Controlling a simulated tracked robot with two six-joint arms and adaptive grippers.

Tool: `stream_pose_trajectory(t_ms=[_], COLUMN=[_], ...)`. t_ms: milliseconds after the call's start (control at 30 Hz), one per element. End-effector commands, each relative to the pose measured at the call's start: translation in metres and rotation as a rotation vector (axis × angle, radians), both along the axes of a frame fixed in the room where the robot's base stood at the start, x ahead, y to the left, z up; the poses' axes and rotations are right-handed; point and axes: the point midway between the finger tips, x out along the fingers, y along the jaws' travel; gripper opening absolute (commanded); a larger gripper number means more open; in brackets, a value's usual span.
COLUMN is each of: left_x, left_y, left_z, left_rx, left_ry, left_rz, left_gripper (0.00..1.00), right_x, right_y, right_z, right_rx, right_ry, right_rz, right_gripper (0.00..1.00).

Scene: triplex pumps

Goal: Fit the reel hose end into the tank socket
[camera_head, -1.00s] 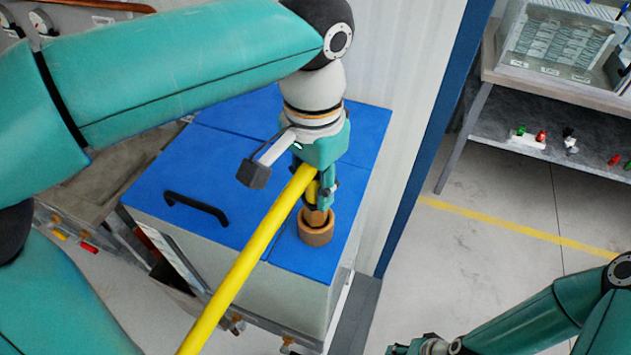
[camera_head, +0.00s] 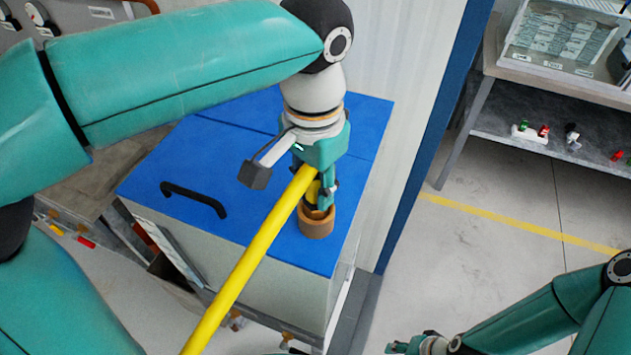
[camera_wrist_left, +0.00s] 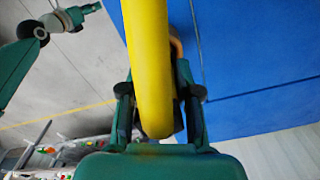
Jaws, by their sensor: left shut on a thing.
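The yellow reel hose (camera_head: 250,255) rises from the bottom of the head view to my left gripper (camera_head: 318,196). The gripper is shut on the hose just behind its end, above the blue tank lid. The tank socket (camera_head: 316,223), a copper-brown ring, stands on the blue tank (camera_head: 235,165). The hose end is at the socket's mouth; how deep it sits is hidden by the fingers. In the left wrist view the hose (camera_wrist_left: 150,70) runs between the fingers, and a sliver of the socket (camera_wrist_left: 176,46) shows behind it. My right gripper (camera_head: 400,347) is low at the right, its fingers too small to read.
A black handle (camera_head: 194,197) stands on the tank lid left of the socket. A blue post (camera_head: 425,150) and pale wall stand behind the tank. A shelf bench (camera_head: 545,85) with small coloured fittings is at the upper right. The floor between is clear.

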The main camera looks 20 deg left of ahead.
Motion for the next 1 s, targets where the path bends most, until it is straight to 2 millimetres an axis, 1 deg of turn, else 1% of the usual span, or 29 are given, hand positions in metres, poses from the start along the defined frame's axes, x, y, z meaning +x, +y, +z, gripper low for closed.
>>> stream_pose_trajectory(t_ms=[567,600,733,767,1000], left_x=[0.000,0.000,0.000,0.000,0.000], left_y=[0.000,0.000,0.000,0.000,0.000], left_z=[-0.015,-0.014,-0.014,-0.014,-0.014], left_rx=[0.000,0.000,0.000,0.000,0.000], left_ry=[-0.001,-0.001,-0.001,-0.001,0.001], left_rz=[0.000,0.000,0.000,0.000,0.000], left_gripper=[0.00,0.37,0.59,0.62,0.62], right_x=[0.000,0.000,0.000,0.000,0.000], right_y=[0.000,0.000,0.000,0.000,0.000], right_z=[-0.012,-0.011,-0.010,-0.010,-0.011], right_rx=[0.000,0.000,0.000,0.000,0.000], right_ry=[0.000,0.000,0.000,0.000,0.000], right_rz=[0.000,0.000,0.000,0.000,0.000], right_gripper=[0.40,0.40,0.40,0.40,0.40])
